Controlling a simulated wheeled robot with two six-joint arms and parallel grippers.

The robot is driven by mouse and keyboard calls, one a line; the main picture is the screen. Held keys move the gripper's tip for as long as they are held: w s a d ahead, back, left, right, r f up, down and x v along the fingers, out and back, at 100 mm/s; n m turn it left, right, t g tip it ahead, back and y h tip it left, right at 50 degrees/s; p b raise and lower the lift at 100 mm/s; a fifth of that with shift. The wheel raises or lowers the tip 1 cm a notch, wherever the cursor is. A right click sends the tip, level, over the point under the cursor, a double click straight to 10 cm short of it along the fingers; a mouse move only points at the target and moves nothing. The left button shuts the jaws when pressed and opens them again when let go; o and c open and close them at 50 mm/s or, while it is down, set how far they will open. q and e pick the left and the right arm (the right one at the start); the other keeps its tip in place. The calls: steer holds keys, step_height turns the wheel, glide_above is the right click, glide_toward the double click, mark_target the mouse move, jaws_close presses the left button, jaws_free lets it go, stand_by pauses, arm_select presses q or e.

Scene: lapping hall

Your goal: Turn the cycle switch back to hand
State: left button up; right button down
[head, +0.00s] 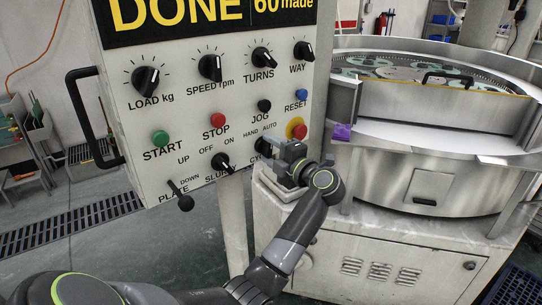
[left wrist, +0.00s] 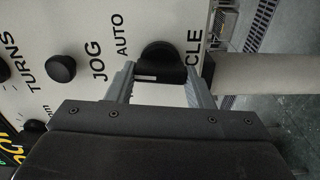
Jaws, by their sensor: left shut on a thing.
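The cycle switch (head: 262,144) is a black knob at the lower right of the white control panel (head: 225,115), between the HAND and AUTO marks. My left gripper (head: 274,153) is at it from the right and hides part of it and of its CYCLE label. In the left wrist view the knob (left wrist: 162,62) sits between the two fingers of my left gripper (left wrist: 163,75), which are shut on it. A short white line shows on the knob's lower left there. Which mark it points at I cannot tell. My right gripper is not in view.
The red emergency button on yellow (head: 297,130) and the blue RESET button (head: 301,96) are just above my left gripper. The black slurry switch (head: 222,163) is to its left. The steel lapping machine (head: 430,180) stands close on the right.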

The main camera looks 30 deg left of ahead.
arm_select(q)
steer(key=n+b, duration=0.2)
steer(key=n, duration=0.1)
steer(key=n+b, duration=0.1)
steer(key=shift+f, duration=0.25)
steer(key=shift+o, duration=0.2)
steer(key=shift+r+n+b, duration=0.1)
steer(key=shift+n+b, duration=0.85)
steer(key=shift+n, duration=0.55)
steer(key=o, duration=1)
steer(key=shift+c, duration=0.2)
